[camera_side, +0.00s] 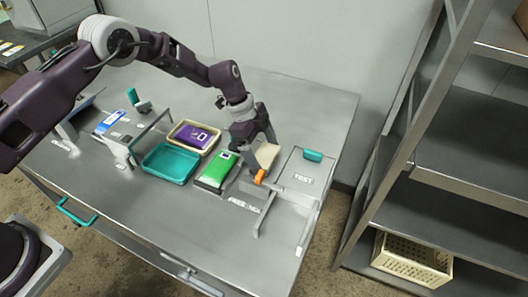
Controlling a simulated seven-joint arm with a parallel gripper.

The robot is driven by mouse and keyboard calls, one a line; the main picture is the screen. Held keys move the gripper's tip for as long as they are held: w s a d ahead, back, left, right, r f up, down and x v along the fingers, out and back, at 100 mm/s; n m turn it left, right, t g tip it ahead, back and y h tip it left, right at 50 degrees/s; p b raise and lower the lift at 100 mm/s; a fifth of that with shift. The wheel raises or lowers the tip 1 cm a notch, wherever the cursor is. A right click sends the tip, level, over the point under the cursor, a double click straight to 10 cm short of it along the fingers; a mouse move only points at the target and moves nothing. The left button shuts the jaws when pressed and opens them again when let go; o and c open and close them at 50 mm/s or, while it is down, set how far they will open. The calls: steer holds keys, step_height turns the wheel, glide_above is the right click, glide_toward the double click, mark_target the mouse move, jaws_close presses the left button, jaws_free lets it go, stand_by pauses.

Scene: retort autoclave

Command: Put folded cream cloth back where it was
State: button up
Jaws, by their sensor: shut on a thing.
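The folded cream cloth (267,155) is between the fingers of my gripper (260,147), on the right half of the metal table. My gripper points down and is shut on the cloth. The cloth appears tilted, and part of it is hidden by the fingers. It is just above a small orange object (260,176); I cannot tell whether they touch.
A green pouch (216,169), a teal tray (171,164) and a cream tray (177,128) with a purple pouch (197,136) are to the left. A panel marked TEST (301,175) with a teal block (312,156) is to the right. A shelf rack (455,197) stands further right.

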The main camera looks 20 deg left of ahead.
steer(key=shift+f, duration=0.15)
steer(key=o, duration=1.1)
steer(key=shift+o, duration=0.2)
steer(key=s+a+r+n+t+y, duration=0.15)
steer(key=a+r, duration=0.25)
steer(key=r, duration=0.7)
steer(key=s+a+r+n+g+h, duration=0.1)
steer(key=s+a+r, duration=0.15)
steer(key=r, duration=0.85)
steer(key=s+a+r+n+t+y, duration=0.2)
steer(key=s+a+r+n, duration=0.3)
steer(key=s+r, duration=0.45)
steer(key=s+a+n+t, duration=0.1)
steer(key=s+a+n, duration=0.1)
steer(key=s, duration=0.5)
steer(key=s+a+n+t+y, duration=0.1)
steer(key=s+a+n, duration=0.1)
steer(key=s+n, duration=0.3)
steer(key=s+a+n+t+y, duration=0.1)
steer(key=s+a+n, duration=0.1)
steer(key=s, duration=0.8)
steer(key=shift+s+a+r+n, duration=0.2)
steer(key=shift+a+r+n, duration=0.15)
steer(key=shift+n, duration=0.4)
